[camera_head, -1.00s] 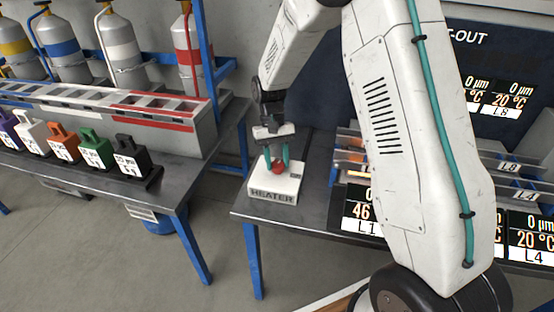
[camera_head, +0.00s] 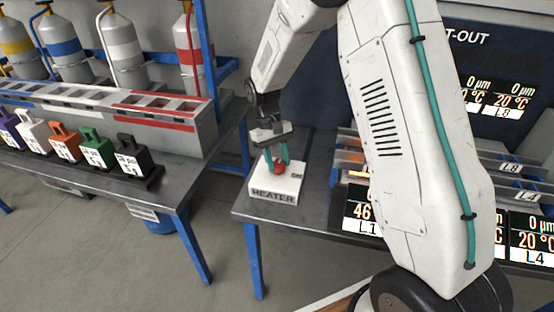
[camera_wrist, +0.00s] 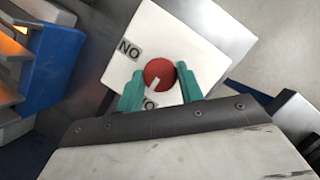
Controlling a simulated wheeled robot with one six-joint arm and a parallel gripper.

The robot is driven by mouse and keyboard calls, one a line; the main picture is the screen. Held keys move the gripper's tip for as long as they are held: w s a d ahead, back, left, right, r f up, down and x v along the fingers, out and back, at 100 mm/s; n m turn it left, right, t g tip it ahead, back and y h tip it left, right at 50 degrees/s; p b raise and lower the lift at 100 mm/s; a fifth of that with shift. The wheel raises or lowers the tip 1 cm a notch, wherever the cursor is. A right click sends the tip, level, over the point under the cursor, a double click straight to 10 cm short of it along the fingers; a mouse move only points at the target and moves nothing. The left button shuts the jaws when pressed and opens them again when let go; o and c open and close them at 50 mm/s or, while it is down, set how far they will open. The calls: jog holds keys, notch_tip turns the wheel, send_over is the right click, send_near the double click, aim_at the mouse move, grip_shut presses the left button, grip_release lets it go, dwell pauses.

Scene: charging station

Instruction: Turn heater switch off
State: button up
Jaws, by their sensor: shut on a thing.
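The heater box (camera_head: 272,198) is white, marked HEATER on its front, and sits on the right-hand metal table. Its switch is a round red knob (camera_head: 279,168) on the top face. The wrist view shows the knob (camera_wrist: 160,72) with a white pointer mark and small dark labels on the box, one partly hidden by my fingers. My gripper (camera_head: 276,160) points down with its teal fingers on either side of the knob, shut on it. The same fingers show in the wrist view (camera_wrist: 161,86), one at each side of the knob.
Glowing orange slots (camera_wrist: 12,40) and shelf rails (camera_head: 505,163) lie right of the heater in the head view. The left table (camera_head: 100,182) holds several coloured weights, with gas cylinders (camera_head: 122,50) behind. A gap of floor separates the tables.

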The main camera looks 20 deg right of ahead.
aim_at(276, 163)
jog(key=o, duration=1)
jog(key=shift+w, duration=0.1)
jog(key=shift+r, duration=0.1)
jog(key=v, duration=0.7)
jog(key=shift+r, duration=0.4)
jog(key=shift+w, duration=0.15)
jog(key=s, duration=0.3)
jog(key=shift+f, duration=0.35)
jog(key=s+d+r+t, duration=0.1)
jog(key=s+r, duration=0.4)
jog(key=s, duration=0.5)
jog(key=s+d+r+m+t, duration=0.1)
jog(key=s+r+t, duration=0.2)
jog(key=s+r, duration=0.3)
jog(key=s+d+r+m+t, duration=0.1)
jog(key=s+r, duration=0.4)
jog(key=s, duration=1)
jog(key=shift+r+t+y, duration=0.4)
